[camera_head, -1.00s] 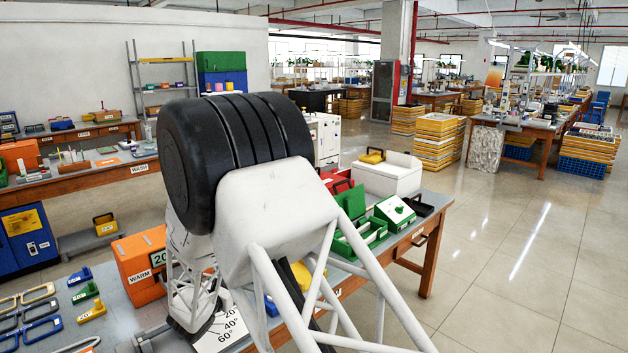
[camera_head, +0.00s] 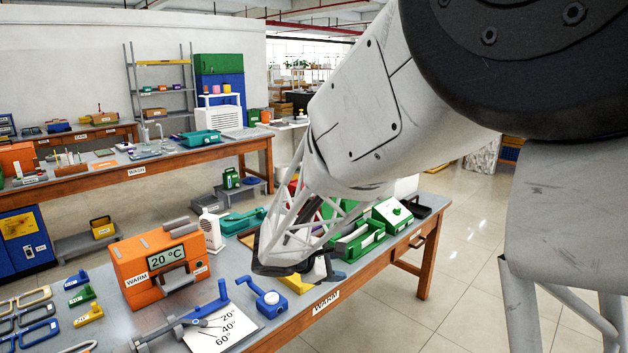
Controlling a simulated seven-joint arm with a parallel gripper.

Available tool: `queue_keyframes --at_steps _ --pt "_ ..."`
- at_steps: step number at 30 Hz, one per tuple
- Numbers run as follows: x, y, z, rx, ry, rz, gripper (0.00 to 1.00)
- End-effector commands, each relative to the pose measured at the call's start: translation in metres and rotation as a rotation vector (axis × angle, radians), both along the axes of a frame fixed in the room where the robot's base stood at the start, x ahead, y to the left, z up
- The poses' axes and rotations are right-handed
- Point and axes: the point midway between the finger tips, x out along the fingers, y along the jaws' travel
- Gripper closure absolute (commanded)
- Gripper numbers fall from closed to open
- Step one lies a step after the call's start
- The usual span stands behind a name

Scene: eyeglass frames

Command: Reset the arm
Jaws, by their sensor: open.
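My white arm spans the right and middle of the view, from a large black joint at the upper right down to a lattice section over the workbench. The lattice section ends in a dark piece above the bench. I cannot make out gripper fingers there. Several eyeglass frames lie at the left, including a yellow one (camera_head: 34,296) and a blue one (camera_head: 40,333). An orange box marked WARM (camera_head: 133,258), with a 20 °C display, stands on the bench (camera_head: 240,262). A card (camera_head: 238,322) marked 20°, 40° and 60° lies in front of it, partly under a blue-and-grey tool.
Blue (camera_head: 77,281), green (camera_head: 82,296) and yellow (camera_head: 89,315) small blocks stand left of the box. A WASH bench (camera_head: 205,154) stands behind.

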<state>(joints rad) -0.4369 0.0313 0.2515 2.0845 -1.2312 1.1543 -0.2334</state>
Motion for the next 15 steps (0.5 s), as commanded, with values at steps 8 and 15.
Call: queue_keyframes --at_steps 8,15 --pt "-0.060 -0.058 0.026 0.202 -0.043 -0.216 0.49" --pt "-0.114 -0.093 0.041 0.380 -0.090 -0.398 0.49"
